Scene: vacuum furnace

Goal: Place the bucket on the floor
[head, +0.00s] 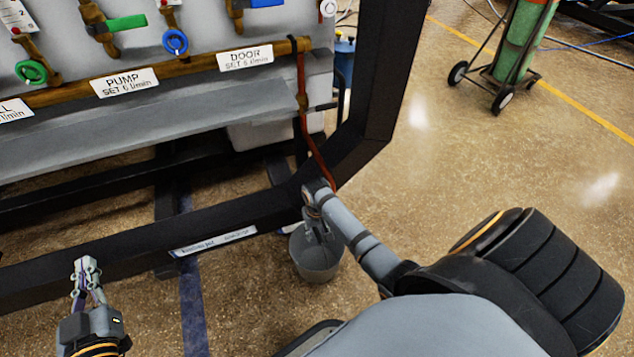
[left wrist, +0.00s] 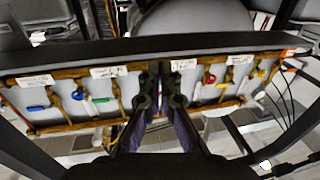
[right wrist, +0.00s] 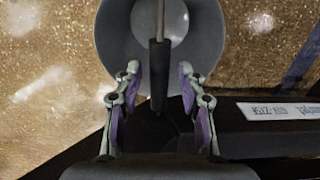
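The grey bucket (head: 316,258) shows in the head view below my right gripper (head: 318,205), beside the black frame's lower beam. In the right wrist view the bucket (right wrist: 112,35) is seen from above, with its dark handle grip (right wrist: 158,75) between the fingers of my right gripper (right wrist: 158,85). Those fingers stand apart, with gaps on both sides of the grip. I cannot tell whether the bucket's base touches the floor (head: 440,150). My left gripper (head: 86,264) is empty in front of the beam, its tips together or nearly so; it also shows in the left wrist view (left wrist: 162,72).
The black frame (head: 130,252) runs across the left and rises near the bucket. Behind it is the valve panel (head: 190,75) with coloured handles. A green cylinder on a wheeled cart (head: 520,45) stands at the upper right. The floor right of the frame is mostly clear.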

